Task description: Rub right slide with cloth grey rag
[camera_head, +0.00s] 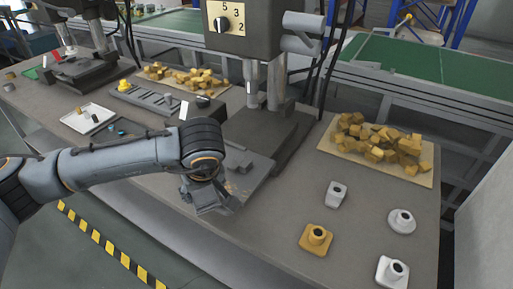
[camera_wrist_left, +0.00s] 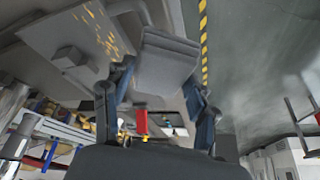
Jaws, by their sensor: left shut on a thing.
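My left gripper (camera_head: 208,190) is at the front edge of the right slide, the flat grey plate (camera_head: 255,182) before the right machine. In the left wrist view, its two fingers (camera_wrist_left: 158,95) are shut on a folded grey cloth rag (camera_wrist_left: 165,65). The slide also shows there (camera_wrist_left: 120,15), with yellow chips scattered on it and a small grey block (camera_wrist_left: 70,57). I cannot tell whether the rag touches the slide. My forearm and gripper hide part of the slide's left side in the head view. My right gripper is not in view.
The right machine (camera_head: 240,32) stands behind the slide. A tray of yellow blocks (camera_head: 425,178) lies to its right. Yellow, white and grey flanged parts (camera_head: 316,238) stand on the table's front right. Another tray of yellow blocks (camera_head: 150,70) and a second machine (camera_head: 85,65) are left.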

